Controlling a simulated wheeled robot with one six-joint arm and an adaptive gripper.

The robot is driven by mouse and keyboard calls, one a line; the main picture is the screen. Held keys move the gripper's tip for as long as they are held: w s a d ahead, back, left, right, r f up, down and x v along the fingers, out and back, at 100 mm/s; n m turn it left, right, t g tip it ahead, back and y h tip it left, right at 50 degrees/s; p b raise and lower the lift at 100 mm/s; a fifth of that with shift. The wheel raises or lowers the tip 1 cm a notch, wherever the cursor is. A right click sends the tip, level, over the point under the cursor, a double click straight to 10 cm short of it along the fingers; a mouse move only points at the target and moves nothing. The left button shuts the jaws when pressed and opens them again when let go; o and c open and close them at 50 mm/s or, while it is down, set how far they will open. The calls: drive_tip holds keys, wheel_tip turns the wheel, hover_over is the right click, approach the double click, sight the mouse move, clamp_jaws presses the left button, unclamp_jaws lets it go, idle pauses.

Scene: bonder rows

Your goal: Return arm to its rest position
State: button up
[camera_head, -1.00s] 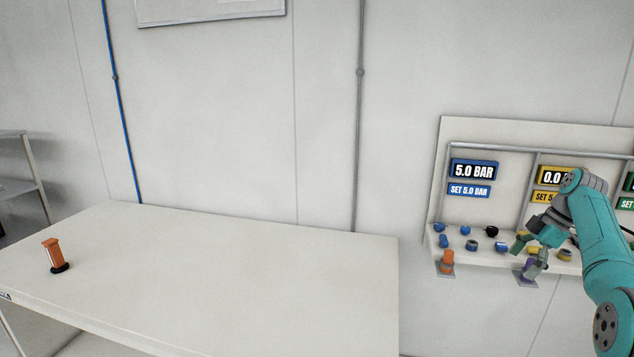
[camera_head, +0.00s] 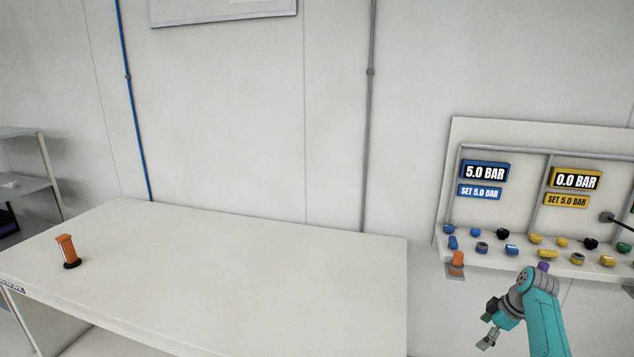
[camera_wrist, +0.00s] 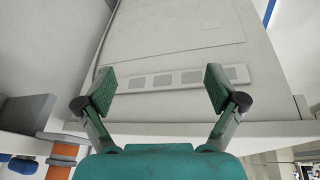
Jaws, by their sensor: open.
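My gripper (camera_head: 486,328) is at the lower right of the head view, in front of and below the valve panel, apart from it. My teal arm reaches up from the bottom edge and bends down to the left at the wrist. In the wrist view my gripper (camera_wrist: 158,92) has its two green fingers spread wide with nothing between them. Beyond the fingers is a pale flat surface (camera_wrist: 180,40) with a strip of grey squares.
The panel (camera_head: 500,140) shows 5.0 BAR on blue and 0.0 BAR on yellow, with several knobs on its ledge. An orange part (camera_head: 456,262) stands below it. A white table (camera_head: 250,290) bears an orange spool-like item (camera_head: 67,249). Shelving (camera_head: 45,165) stands left.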

drive_tip(key=s+a+f+m+t+h, duration=0.15)
drive_tip(key=s+a+f, duration=0.35)
drive_tip(key=f, duration=0.5)
drive_tip(key=s+a+f+m+t, duration=0.15)
drive_tip(key=s+a+f, duration=0.3)
drive_tip(key=f, duration=0.65)
drive_tip(key=s+a+f+m+t+h, duration=0.15)
drive_tip(key=s+a+f, duration=0.3)
drive_tip(key=s, duration=0.45)
drive_tip(key=s+a+f+m+t, duration=0.1)
drive_tip(key=s+a+f+m, duration=0.15)
drive_tip(key=s+a, duration=0.55)
drive_tip(key=s+a+r+m+t, duration=0.1)
drive_tip(key=s+a+r, duration=0.15)
drive_tip(key=s, duration=0.45)
drive_tip(key=s+a+r+m+t, duration=0.1)
drive_tip(key=s+r, duration=0.3)
drive_tip(key=s, duration=0.4)
drive_tip(key=s+a+r+t, duration=0.1)
drive_tip(key=s+r, duration=0.2)
drive_tip(key=s, duration=0.4)
drive_tip(key=s+a+r+m+t, duration=0.1)
drive_tip(key=s+r, duration=0.6)
drive_tip(key=r, duration=0.5)
drive_tip(key=s+a+r+m+t, duration=0.1)
drive_tip(key=s+r+t, duration=0.1)
drive_tip(key=s+r, duration=0.5)
wheel_tip(320, 180, up, 5)
drive_tip(key=shift+s+a+f+m, duration=0.15)
drive_tip(key=shift+s+a+m, duration=0.15)
